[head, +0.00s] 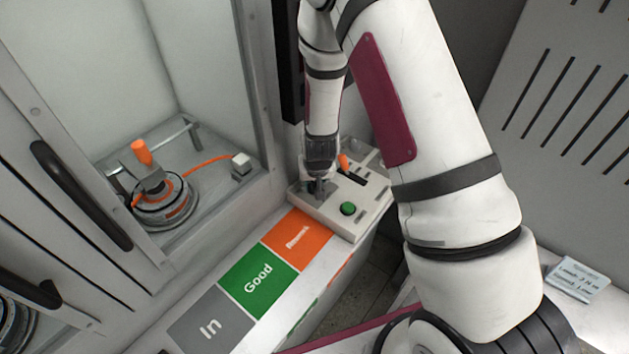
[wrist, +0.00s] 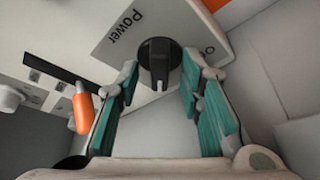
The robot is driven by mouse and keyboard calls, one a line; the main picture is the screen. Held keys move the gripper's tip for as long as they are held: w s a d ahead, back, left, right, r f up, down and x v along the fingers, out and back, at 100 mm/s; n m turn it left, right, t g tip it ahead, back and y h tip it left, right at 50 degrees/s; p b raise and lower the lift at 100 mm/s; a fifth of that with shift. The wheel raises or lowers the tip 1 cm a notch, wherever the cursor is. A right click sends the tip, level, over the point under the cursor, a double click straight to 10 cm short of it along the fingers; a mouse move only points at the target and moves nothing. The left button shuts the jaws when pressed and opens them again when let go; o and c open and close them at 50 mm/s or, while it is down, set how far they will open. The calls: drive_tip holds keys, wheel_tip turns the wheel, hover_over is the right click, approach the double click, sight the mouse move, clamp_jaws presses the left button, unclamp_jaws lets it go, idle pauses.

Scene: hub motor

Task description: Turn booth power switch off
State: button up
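The booth power switch (wrist: 159,62) is a black rotary knob on a light plate with the word "Power" and an "O" mark, seen in the wrist view. My gripper (wrist: 160,88) is open, with a teal-padded finger on either side of the knob. Gaps show between the knob and both fingers. In the head view my gripper (head: 319,188) points down at the left part of the control panel (head: 342,222), and it hides the knob there.
The panel also has a green button (head: 348,208) and an orange-handled lever (head: 343,161), which shows in the wrist view left of my fingers. In, Good and orange zones (head: 258,278) lie in front. The booth (head: 200,190) at left holds a motor.

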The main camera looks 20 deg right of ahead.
clamp_jaws()
drive_tip(key=shift+d+n, duration=0.15)
drive_tip(key=shift+n, duration=0.15)
drive_tip(key=n+y, duration=0.1)
drive_tip(key=n, duration=0.1)
drive_tip(key=shift+d+n, duration=0.1)
drive_tip(key=shift+n, duration=0.2)
drive_tip(key=n+y, duration=0.1)
drive_tip(key=n, duration=0.1)
drive_tip(key=n+y, duration=0.1)
drive_tip(key=n, duration=0.2)
drive_tip(key=shift+d+n+g, duration=0.1)
drive_tip(key=shift+n+g, duration=0.2)
drive_tip(key=shift+g, duration=0.1)
drive_tip(key=n, duration=0.2)
drive_tip(key=n+g+y, duration=0.1)
drive_tip(key=n, duration=0.1)
drive_tip(key=shift+w+y, duration=0.15)
drive_tip(key=shift+y, duration=0.15)
drive_tip(key=shift+w+n+g+y+b, duration=0.15)
drive_tip(key=shift+n+g+b, duration=0.3)
drive_tip(key=shift+n, duration=0.8)
drive_tip(key=shift+s+n+g+y+b, duration=0.15)
drive_tip(key=shift+n+g+b, duration=0.3)
drive_tip(key=shift+n, duration=0.8)
